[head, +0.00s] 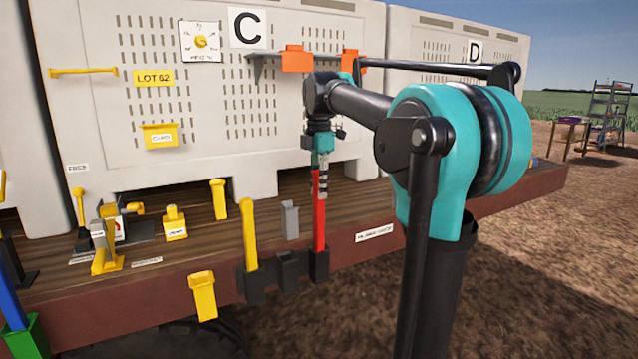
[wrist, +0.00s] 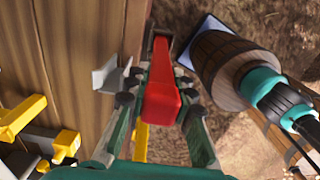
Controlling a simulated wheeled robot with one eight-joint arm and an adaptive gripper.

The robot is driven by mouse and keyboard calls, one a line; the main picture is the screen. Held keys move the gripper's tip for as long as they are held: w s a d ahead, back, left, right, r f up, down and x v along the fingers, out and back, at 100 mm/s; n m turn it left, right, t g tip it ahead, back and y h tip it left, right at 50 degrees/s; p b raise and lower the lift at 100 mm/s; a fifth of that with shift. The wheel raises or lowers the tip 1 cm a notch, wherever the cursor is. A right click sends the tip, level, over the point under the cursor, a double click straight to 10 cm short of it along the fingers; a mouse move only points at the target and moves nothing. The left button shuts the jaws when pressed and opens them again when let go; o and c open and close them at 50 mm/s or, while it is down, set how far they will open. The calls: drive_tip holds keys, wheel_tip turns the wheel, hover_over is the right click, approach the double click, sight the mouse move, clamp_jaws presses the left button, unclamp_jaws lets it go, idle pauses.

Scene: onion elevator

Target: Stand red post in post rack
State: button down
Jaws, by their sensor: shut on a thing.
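The red post (head: 319,222) stands upright at the deck's front edge. Its lower end meets the dark right-hand socket (head: 319,266) of the post rack and is hidden there; I cannot tell how deep it sits. My gripper (head: 320,180) points down and is shut on the post's upper part. In the wrist view the red post (wrist: 162,100) lies between both fingers (wrist: 160,84). A dark middle socket (head: 288,272) shows no post. A yellow post (head: 249,235) stands in the left dark socket (head: 251,288).
A grey bracket (head: 290,221) stands just behind the sockets. A yellow holder (head: 203,295) hangs on the deck's front edge. Several yellow fittings stand on the wooden deck to the left. Large pale bins (head: 205,100) rise behind. Bare soil (head: 540,280) lies right of the deck.

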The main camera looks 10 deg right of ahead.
drive_tip(key=shift+f, duration=2)
drive_tip(key=c, duration=1.2)
unclamp_jaws()
